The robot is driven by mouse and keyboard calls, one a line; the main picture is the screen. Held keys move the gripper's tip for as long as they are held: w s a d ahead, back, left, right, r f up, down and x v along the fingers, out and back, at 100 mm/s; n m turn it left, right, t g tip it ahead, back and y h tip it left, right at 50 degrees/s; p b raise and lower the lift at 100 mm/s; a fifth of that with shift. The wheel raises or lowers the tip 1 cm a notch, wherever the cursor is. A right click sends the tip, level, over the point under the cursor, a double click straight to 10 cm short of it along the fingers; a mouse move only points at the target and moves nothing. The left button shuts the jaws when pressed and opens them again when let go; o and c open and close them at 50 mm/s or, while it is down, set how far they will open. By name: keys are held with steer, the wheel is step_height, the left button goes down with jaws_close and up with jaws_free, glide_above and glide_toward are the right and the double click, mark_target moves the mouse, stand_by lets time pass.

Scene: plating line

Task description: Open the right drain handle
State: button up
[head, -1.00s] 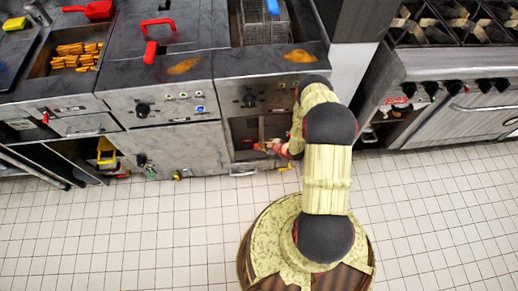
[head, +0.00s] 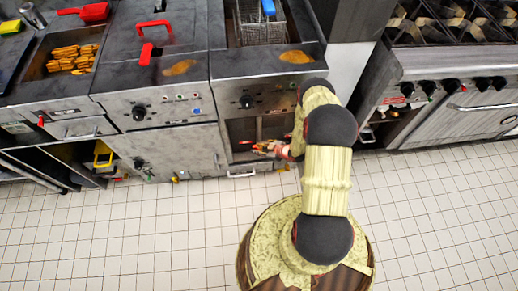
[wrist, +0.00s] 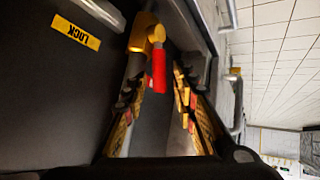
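The red drain handle (wrist: 159,70) hangs from a yellow valve fitting (wrist: 143,33) on a pipe in the wrist view. My gripper (wrist: 156,84) has its two fingers spread apart, one left and one right of the handle in the picture. The handle shows in the gap near the fingertips, and I cannot tell whether either finger touches it. In the head view my gripper (head: 268,148) is low at the open front of the right fryer cabinet (head: 243,128). There the handle is too small to tell from the gripper.
A yellow LOCK label (wrist: 76,32) is on a dark panel beside the valve. The cabinet's walls and edges are close around my gripper. A stove (head: 455,105) stands to the right. A fryer basket (head: 262,25) is above. The tiled floor (head: 120,240) is clear.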

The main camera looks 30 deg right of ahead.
stand_by(0.3)
step_height(320, 180, up, 10)
stand_by(0.7)
